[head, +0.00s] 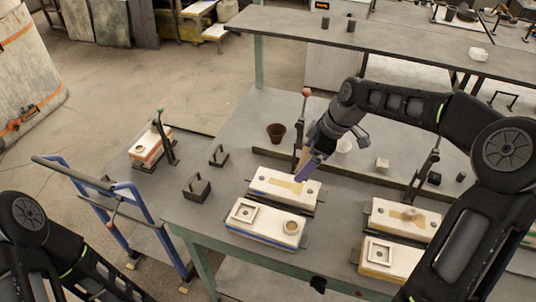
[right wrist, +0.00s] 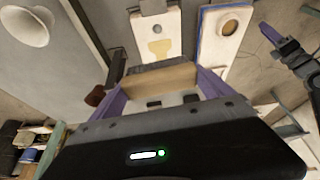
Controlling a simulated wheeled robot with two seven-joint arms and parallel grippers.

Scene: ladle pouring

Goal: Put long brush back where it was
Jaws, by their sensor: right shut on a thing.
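My right gripper (head: 309,165) hangs over the table, just above the rear left mould half. It is shut on the long brush, whose tan wooden body (right wrist: 158,80) spans between the purple fingers in the right wrist view. A grey strip runs along the brush's far side. In the head view a small tan part of the brush (head: 302,158) shows beside the purple finger; the rest is hidden. My left arm is at the lower left of the head view. My left gripper (right wrist: 277,38) shows small at the right wrist view's upper right; its jaw opening is unclear.
The white mould half (head: 272,196) with a tan cavity lies below the gripper, and another mould half (head: 262,232) lies in front. A brown cup (head: 276,131) and a red-knobbed lever (head: 305,93) stand behind. More moulds (head: 405,213) lie at right. A blue-handled cart (head: 125,190) stands at left.

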